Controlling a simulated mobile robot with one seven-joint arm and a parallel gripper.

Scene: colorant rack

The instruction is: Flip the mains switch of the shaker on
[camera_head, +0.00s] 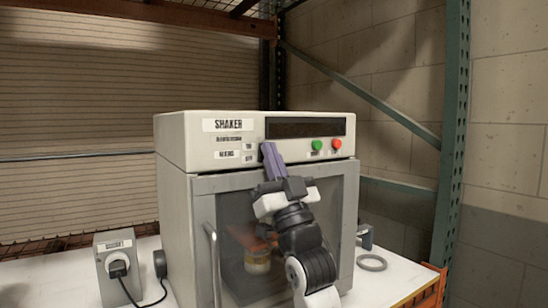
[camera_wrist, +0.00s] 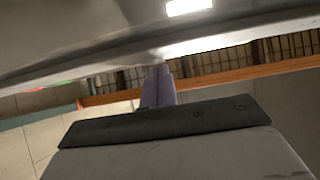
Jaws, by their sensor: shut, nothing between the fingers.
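The shaker (camera_head: 172,150) is a pale grey cabinet with a glazed door, standing on a white surface. Its front panel carries a mains label (camera_head: 228,154) with two small labels beside it, the upper and lower switch marks. The mains switch itself cannot be made out; my fingers cover the panel just right of those labels. My gripper (camera_head: 267,149) is shut and empty, its purple fingers pointing up against or just in front of the panel; contact cannot be told. In the wrist view the shut fingers (camera_wrist: 158,84) reach toward a blurred pale edge, and no switch shows.
A dark display (camera_head: 305,127), a green button (camera_head: 317,145) and a red button (camera_head: 336,144) sit right of my fingers. A door handle (camera_head: 212,262) stands out at left. A can (camera_head: 257,261) is behind the glass. A socket box (camera_head: 113,268) with a plugged cable stands left.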

